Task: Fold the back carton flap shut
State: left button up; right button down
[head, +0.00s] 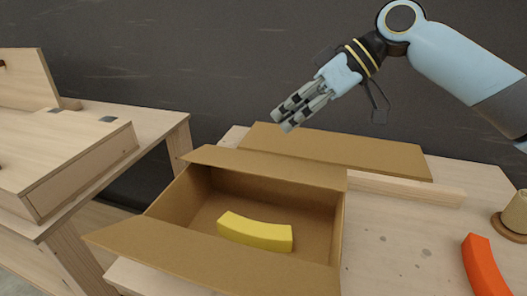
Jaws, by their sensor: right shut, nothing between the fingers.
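The brown carton (343,225) stands open on the table, with a yellow curved block (255,232) lying inside. Its back flap (265,165) runs along the far rim and is not folded over the opening; its exact tilt is hard to tell. The front flap (200,262) spreads outward toward me. My right gripper (281,121) is above and behind the back flap, pointing down to the left. Its fingers are together and empty, apart from the carton in the picture. My left gripper is not in view.
A flat brown panel (340,150) lies behind the carton, by a pale wooden bar (410,189). An orange curved block (484,266) and a beige cup-like object (516,214) are at the right. A wooden bench (155,122) stands left. The table right of the carton is mostly clear.

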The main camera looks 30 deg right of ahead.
aim_at(259, 173)
jog(key=x, duration=0.5)
jog(key=shift+w+a, duration=0.1)
jog(key=shift+a, duration=0.15)
jog(key=f, duration=0.3)
jog(key=shift+s+a+f+p, duration=0.15)
jog(key=shift+s+a+p, duration=0.05)
jog(key=shift+a+p, duration=0.2)
jog(key=shift+f, duration=0.45)
jog(key=shift+s, duration=0.1)
jog(key=shift+s+a+f+n+t+h, duration=0.15)
jog(key=shift+a+f+h, duration=0.1)
jog(key=shift+f, duration=0.2)
jog(key=shift+s+a+f+n+t+h, duration=0.15)
jog(key=shift+s+f+n+t+h, duration=0.05)
jog(key=shift+f, duration=0.3)
jog(key=shift+s+a+f+n+t+h, duration=0.15)
jog(key=shift+a+f+h, duration=0.1)
jog(key=shift+f, duration=0.35)
